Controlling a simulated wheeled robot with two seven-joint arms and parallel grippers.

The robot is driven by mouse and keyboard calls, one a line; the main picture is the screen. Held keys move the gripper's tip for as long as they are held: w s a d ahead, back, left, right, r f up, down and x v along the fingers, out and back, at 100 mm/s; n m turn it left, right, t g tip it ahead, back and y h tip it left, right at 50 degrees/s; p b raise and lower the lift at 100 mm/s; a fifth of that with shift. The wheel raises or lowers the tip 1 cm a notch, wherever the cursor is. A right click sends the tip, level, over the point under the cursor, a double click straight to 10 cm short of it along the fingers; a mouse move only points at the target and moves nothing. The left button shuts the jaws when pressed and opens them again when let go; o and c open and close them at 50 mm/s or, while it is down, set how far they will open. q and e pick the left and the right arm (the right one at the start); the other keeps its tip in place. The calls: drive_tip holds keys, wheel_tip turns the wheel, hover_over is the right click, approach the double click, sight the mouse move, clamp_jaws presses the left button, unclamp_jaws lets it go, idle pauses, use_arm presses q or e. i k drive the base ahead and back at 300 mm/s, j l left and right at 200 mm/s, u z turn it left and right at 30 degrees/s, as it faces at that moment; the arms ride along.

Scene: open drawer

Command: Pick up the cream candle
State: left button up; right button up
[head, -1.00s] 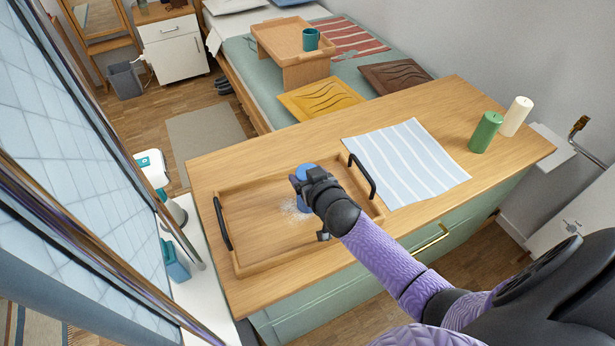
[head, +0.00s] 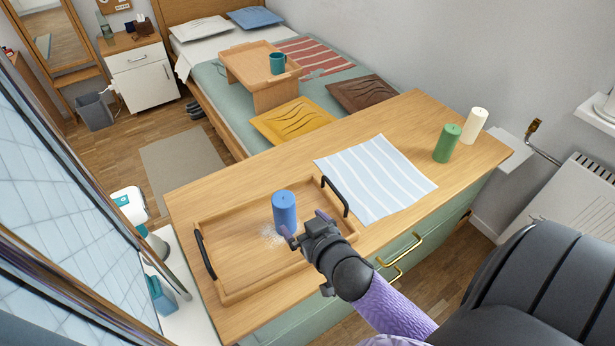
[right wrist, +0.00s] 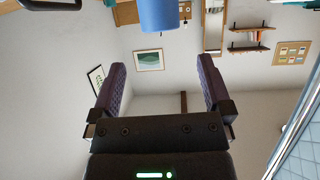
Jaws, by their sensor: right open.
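The cream candle (head: 474,125) stands upright near the far right end of the wooden dresser top, beside a green candle (head: 447,143). My right gripper (head: 304,232) is open and empty over the near side of the tray (head: 230,283), far to the left of the cream candle. A blue candle (head: 284,213) stands upright in the tray just beyond the right gripper. Its end also shows in the right wrist view (right wrist: 159,14), ahead of the open fingers. The cream candle is not in the right wrist view. My left gripper is not in view.
A striped cloth (head: 375,178) lies flat between the tray and the candles. The tray has raised black handles (head: 336,197). A bed with a small table (head: 262,72) is behind the dresser. A radiator (head: 590,190) is at the right.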

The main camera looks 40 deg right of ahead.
sight(478, 117)
drive_tip(key=z, duration=2.3)
drive_tip(key=i+l+u, duration=0.45)
drive_tip(key=u, duration=0.15)
drive_tip(key=i+l+u, duration=0.35)
drive_tip(key=l+u, duration=0.2)
drive_tip(key=l, duration=0.15)
drive_tip(key=i+l+u, duration=0.1)
drive_tip(key=l+u, duration=0.5)
drive_tip(key=l, duration=0.15)
drive_tip(key=i+l+u, duration=0.1)
drive_tip(key=l+u, duration=0.2)
drive_tip(key=l, duration=0.15)
